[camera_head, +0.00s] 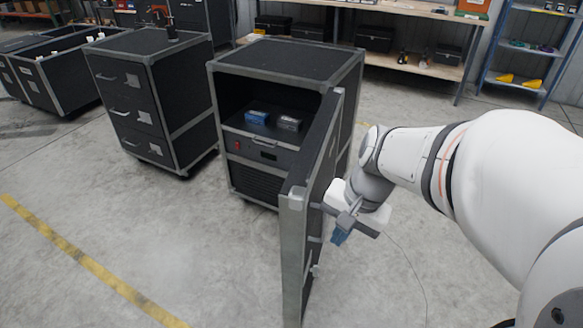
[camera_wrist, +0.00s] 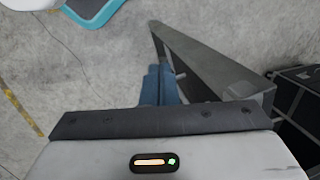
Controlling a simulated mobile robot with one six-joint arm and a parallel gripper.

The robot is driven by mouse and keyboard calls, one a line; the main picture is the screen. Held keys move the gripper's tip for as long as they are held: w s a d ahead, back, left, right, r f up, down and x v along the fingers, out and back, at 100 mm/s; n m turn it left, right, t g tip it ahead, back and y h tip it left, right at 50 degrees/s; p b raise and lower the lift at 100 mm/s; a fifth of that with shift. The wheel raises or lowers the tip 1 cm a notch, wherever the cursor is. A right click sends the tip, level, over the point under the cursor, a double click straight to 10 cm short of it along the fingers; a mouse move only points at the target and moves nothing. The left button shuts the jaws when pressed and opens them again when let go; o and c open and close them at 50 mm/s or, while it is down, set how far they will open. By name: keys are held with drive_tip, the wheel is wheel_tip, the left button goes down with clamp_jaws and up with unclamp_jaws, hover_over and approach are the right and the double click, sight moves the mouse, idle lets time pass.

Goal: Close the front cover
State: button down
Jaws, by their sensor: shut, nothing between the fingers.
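The front cover (camera_head: 293,245) is a black panel with a grey metal frame. It stands swung open from the right front edge of the black case (camera_head: 290,60), reaching toward the camera. The case's front is uncovered. My gripper (camera_head: 340,237) is at the right, outer side of the cover, beside its latches. Its blue fingers are together and empty. In the wrist view the fingers (camera_wrist: 160,84) lie just left of the cover's frame edge (camera_wrist: 205,62). I cannot tell whether they touch it.
Inside the case are a blue box (camera_head: 257,117) and a grey box (camera_head: 290,123) above a panel with a red switch. A drawer case (camera_head: 150,90) stands to the left. Shelving (camera_head: 400,60) lines the back. The floor in front is clear.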

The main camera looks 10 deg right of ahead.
drive_tip(key=w+d+f+m+t+y+b, duration=0.25)
drive_tip(key=w+d+f+m+b, duration=0.2)
drive_tip(key=f+m, duration=0.35)
drive_tip(key=w+d+f+m+t+y+b, duration=0.1)
drive_tip(key=w+d+f+m+y+b, duration=0.3)
drive_tip(key=f+m, duration=0.4)
drive_tip(key=b, duration=0.5)
approach(306, 249)
drive_tip(key=shift+g+h, duration=0.25)
drive_tip(key=shift+h, duration=0.2)
drive_tip(key=shift+a+r+x, duration=0.1)
drive_tip(key=shift+r+x, duration=0.05)
drive_tip(key=shift+x, duration=0.75)
drive_tip(key=shift+a+r+x, duration=0.1)
drive_tip(key=shift+a+x, duration=0.05)
drive_tip(key=shift+x, duration=0.8)
drive_tip(key=shift+a+r+x, duration=0.1)
drive_tip(key=shift+r+x, duration=0.05)
drive_tip(key=shift+x, duration=0.75)
drive_tip(key=shift+w, duration=0.15)
